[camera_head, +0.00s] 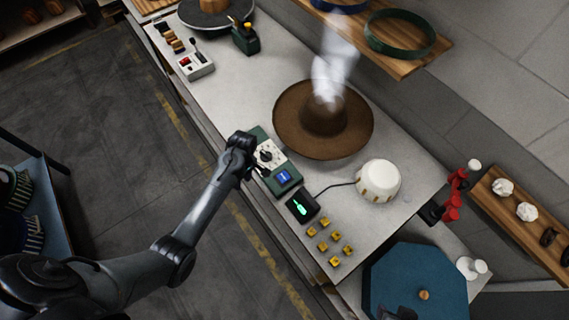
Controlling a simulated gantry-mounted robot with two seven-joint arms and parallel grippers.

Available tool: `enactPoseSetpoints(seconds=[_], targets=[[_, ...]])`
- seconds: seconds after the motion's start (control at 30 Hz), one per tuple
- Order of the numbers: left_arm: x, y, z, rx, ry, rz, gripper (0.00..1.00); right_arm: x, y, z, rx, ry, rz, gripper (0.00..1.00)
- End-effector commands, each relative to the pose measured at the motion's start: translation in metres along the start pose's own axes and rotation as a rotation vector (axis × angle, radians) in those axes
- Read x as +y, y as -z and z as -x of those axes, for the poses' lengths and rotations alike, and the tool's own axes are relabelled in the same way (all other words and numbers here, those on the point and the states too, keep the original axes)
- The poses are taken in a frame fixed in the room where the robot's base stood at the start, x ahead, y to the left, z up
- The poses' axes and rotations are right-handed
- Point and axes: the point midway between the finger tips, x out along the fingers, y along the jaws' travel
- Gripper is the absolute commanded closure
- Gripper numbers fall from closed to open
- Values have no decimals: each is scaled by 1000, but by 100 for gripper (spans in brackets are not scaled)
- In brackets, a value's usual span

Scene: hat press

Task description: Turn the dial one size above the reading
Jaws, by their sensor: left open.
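A green control box (283,190) with a white dial plate lies near the front edge of the grey bench. Its dial (267,156) is partly hidden by my left gripper. A small blue screen (284,177) on the box is lit, but its reading is too small to tell. A black display (301,206) with a green lit figure lies beside the box. My left gripper (255,172) is open at the box's left side, close to the dial; I cannot tell whether it touches it. My right gripper is not in view.
A brown hat (323,119) with steam above it sits behind the box. A white dome (378,180) with a cable stands to the right. Several yellow blocks (323,246) lie in front. A switch box (196,66) stands at the far left of the bench.

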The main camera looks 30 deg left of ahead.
Motion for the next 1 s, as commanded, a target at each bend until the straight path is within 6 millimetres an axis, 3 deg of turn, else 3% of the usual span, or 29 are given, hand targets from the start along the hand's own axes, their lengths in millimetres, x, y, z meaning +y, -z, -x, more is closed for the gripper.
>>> enactPoseSetpoints(seconds=[0.03,0.2,0.3,0.43,0.57,1.0], targets=[[27,7,8,-7,-32,13,55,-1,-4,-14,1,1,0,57],[83,21,64,-14,-145,33,55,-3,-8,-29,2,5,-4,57],[102,24,94,-8,-204,35,55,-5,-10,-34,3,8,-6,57],[113,26,112,-3,-240,34,55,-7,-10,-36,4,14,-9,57],[118,27,108,-1,-248,33,55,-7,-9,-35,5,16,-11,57],[133,27,42,-1,-246,33,55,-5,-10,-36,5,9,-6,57]])
